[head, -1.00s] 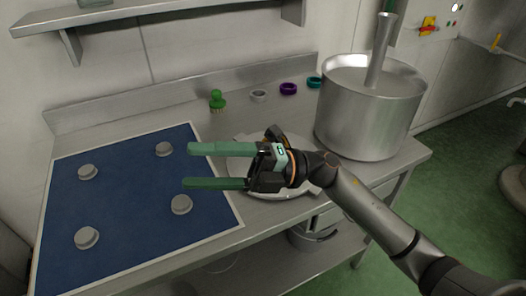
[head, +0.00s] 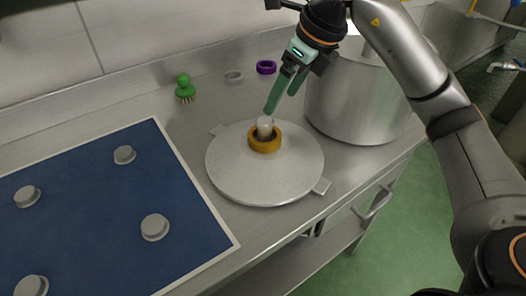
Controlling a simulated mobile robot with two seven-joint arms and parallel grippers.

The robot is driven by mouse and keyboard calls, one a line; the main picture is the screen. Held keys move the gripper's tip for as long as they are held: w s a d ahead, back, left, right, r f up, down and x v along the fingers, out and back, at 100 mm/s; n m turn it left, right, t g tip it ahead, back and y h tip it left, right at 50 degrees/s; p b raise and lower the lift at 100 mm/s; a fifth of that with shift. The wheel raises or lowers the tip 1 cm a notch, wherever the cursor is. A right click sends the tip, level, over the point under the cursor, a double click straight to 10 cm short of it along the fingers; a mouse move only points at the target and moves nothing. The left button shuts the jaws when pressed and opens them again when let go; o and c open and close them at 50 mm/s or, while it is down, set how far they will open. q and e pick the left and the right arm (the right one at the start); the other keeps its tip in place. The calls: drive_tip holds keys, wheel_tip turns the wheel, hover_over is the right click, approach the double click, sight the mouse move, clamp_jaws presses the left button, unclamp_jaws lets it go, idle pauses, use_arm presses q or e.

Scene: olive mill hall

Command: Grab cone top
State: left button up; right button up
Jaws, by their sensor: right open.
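The cone top is most likely the wide, shallow grey metal disc (head: 229,170) lying on the steel bench, with small tabs at its rim. A short pale knob (head: 265,127) stands up at its middle. A yellow-orange ring (head: 264,145) lies around the knob's foot. My right gripper (head: 280,102) is open and empty, its green fingers pointing down, close above and slightly right of the knob. I cannot tell whether a fingertip touches it. My left gripper is not in view.
A large steel pot (head: 345,105) stands right of the disc, partly behind my right arm. A blue mat (head: 95,205) with several grey round pegs lies to the left. A green brush (head: 184,88), a grey ring (head: 233,76) and a purple ring (head: 266,67) lie behind.

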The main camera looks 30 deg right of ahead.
sight(267, 121)
drive_tip(key=x, duration=0.3)
drive_tip(key=shift+w+a+f, duration=0.1)
drive_tip(key=shift+f, duration=0.2)
drive_tip(key=shift+w+x, duration=0.2)
drive_tip(key=shift+x, duration=1.15)
drive_tip(key=shift+w+x, duration=0.15)
drive_tip(key=shift+x, duration=1.2)
drive_tip(key=shift+r, duration=0.1)
drive_tip(key=shift+c, duration=0.3)
clamp_jaws()
drive_tip(key=shift+w+r, duration=0.1)
drive_tip(key=shift+r, duration=0.1)
